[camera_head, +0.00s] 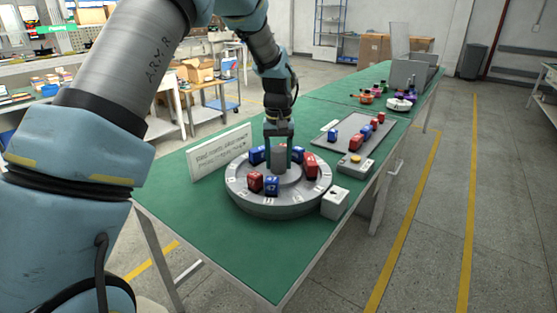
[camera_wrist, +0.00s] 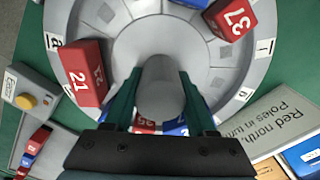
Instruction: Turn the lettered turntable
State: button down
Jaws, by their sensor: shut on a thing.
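The lettered turntable (camera_head: 278,205) is a round grey disc with letter tags on its rim, lying on the green table. Several numbered red and blue blocks stand on it, among them a red block (camera_head: 255,182) and a blue block (camera_head: 271,187) at the front, and a larger red block (camera_head: 311,166) at the right. A grey upright hub knob (camera_head: 279,160) rises from its centre. My gripper (camera_wrist: 160,98) points down with its green fingers shut on the knob, one on each side. In the wrist view, red block 21 (camera_wrist: 83,75) and red block 37 (camera_wrist: 230,16) stand apart from the fingers.
A white sign (camera_head: 219,153) stands behind the turntable at left. A white box (camera_head: 335,202) with a dark mark sits close to its right rim. Beyond are a yellow-button box (camera_head: 355,165) and a grey tray (camera_head: 380,143) with blocks. The table's front left is clear.

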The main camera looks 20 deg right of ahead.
jog(key=shift+w+r+n+p, duration=0.15)
jog(key=shift+n+p, duration=0.4)
jog(key=shift+n, duration=2.75)
jog(key=shift+c, duration=1)
grip_release()
notch_tip(320, 180, up, 11)
jog(key=shift+f+b, duration=0.2)
jog(key=shift+b, duration=0.65)
